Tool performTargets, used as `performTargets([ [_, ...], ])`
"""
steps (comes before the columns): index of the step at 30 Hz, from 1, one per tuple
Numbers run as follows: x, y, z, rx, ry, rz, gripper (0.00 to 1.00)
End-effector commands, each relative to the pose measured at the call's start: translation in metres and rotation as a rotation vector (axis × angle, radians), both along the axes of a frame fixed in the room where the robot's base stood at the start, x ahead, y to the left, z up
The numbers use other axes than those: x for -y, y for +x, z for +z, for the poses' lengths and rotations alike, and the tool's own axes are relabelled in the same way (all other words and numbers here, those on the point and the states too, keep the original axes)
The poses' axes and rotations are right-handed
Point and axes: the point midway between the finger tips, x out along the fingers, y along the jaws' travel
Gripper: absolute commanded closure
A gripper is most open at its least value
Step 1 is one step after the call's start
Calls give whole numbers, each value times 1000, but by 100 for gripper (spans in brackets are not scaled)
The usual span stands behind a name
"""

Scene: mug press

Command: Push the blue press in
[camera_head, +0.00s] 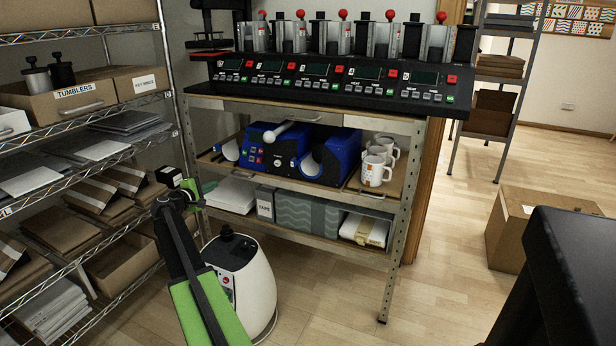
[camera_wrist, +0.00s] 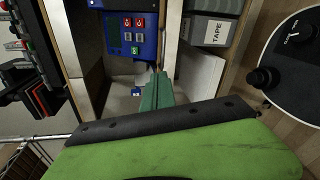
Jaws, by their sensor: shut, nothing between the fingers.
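The blue press (camera_head: 277,147) sits on the middle shelf of the rack, with a white handle on top and a control panel on its front. Curved mug clamps show at its left and right. In the wrist view its blue face (camera_wrist: 130,33) with red buttons shows at the top, seen sideways. My gripper (camera_wrist: 152,90) is shut and empty, its green fingers pointing toward the shelf and apart from the panel. In the head view my gripper (camera_head: 207,187) is at the left end of the rack, lower than the press and partly hidden by my arm.
White mugs (camera_head: 376,168) stand at the right of the press. A row of black machines (camera_head: 340,80) fills the rack top. Boxes, one labelled TAPE (camera_wrist: 217,32), lie on the shelf below. A wire shelf (camera_head: 80,150) stands close on the left.

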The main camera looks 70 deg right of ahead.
Motion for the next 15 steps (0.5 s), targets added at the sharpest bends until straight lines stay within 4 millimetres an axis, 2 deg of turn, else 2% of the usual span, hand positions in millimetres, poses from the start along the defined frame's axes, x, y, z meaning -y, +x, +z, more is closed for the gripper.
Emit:
performTargets([
  [3, -20, -13, 11, -320, -74, 145, 100],
  [5, -24, -33, 17, -502, -125, 204, 100],
  [8, -18, -92, 26, -819, -212, 260, 100],
  [11, -7, -169, 32, -1093, -270, 264, 100],
  [12, -3, -202, 33, -1179, -280, 253, 100],
  [15, 10, -285, 35, -1282, -262, 196, 100],
])
